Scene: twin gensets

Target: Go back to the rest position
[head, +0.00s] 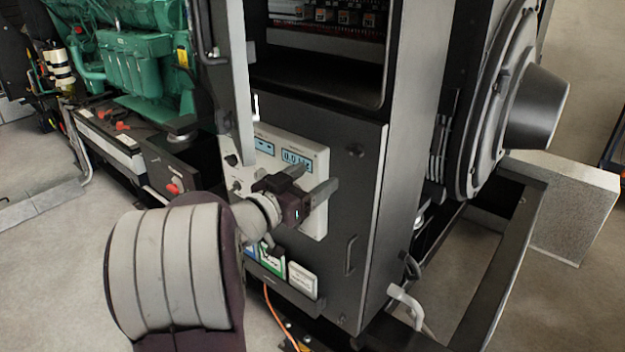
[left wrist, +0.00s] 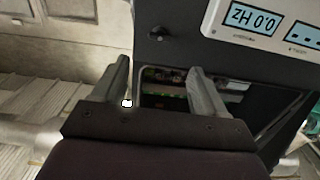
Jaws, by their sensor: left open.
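My left gripper (head: 312,182) is open in front of the genset's dark control cabinet (head: 355,215). Its two fingers point right, near a pale control panel (head: 318,222) with lit displays, one reading about "0.0 Hz". In the left wrist view the two fingers of my left gripper (left wrist: 158,80) stand apart with nothing between them. The control panel (left wrist: 230,20) shows upside down at the upper right there. I cannot tell whether a finger touches the panel. My right gripper is in neither view.
A green engine (head: 135,65) stands at the upper left. A grey upright post (head: 232,80) is close to my left arm. A rack with cards (head: 300,277) is below the panel. A large round housing (head: 500,100) and a pale block (head: 570,205) are at the right. Floor (head: 55,275) is clear at lower left.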

